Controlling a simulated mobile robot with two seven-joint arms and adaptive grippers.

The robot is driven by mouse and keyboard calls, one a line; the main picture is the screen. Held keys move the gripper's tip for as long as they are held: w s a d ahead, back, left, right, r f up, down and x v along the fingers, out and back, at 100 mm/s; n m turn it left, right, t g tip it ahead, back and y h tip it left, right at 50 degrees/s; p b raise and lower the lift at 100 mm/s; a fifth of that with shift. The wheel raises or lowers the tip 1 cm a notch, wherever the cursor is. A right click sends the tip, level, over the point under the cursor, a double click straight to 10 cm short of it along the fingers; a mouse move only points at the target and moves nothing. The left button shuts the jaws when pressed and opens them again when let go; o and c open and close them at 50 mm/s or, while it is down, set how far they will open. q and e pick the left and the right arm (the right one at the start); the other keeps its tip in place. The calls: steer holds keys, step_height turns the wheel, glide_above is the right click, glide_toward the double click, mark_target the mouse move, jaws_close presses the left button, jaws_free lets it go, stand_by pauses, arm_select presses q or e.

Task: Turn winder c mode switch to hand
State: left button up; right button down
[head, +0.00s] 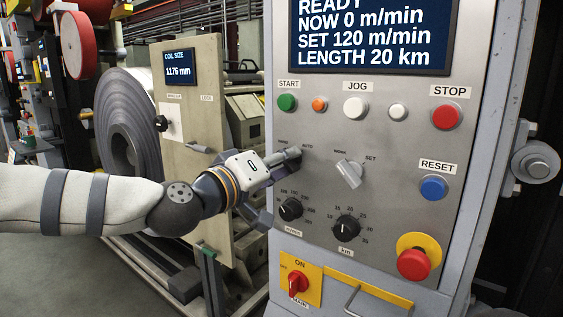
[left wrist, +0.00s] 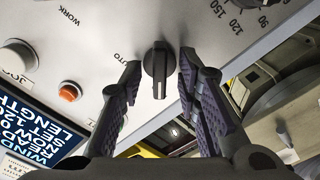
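A grey control panel (head: 390,135) fills the right of the head view. Its mode switch is a black knob (left wrist: 157,66), with an AUTO label at its left in the left wrist view. In the head view the switch is mostly hidden behind my left gripper (head: 283,166). In the left wrist view the gripper (left wrist: 159,84) is open, with one finger on each side of the knob. Slim gaps show between the fingers and the knob, so it is not gripped. Which position the knob points to I cannot tell. My right gripper is not in view.
A WORK/SET switch (head: 349,174) stands right of the gripper, with dials (head: 346,228) below. START (head: 287,102), STOP (head: 447,116) and RESET (head: 434,187) buttons and a red emergency button (head: 414,263) are nearby. A steel coil (head: 128,125) stands at the left.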

arm_select(q)
steer(key=shift+a, duration=0.1)
steer(key=v, duration=1.2)
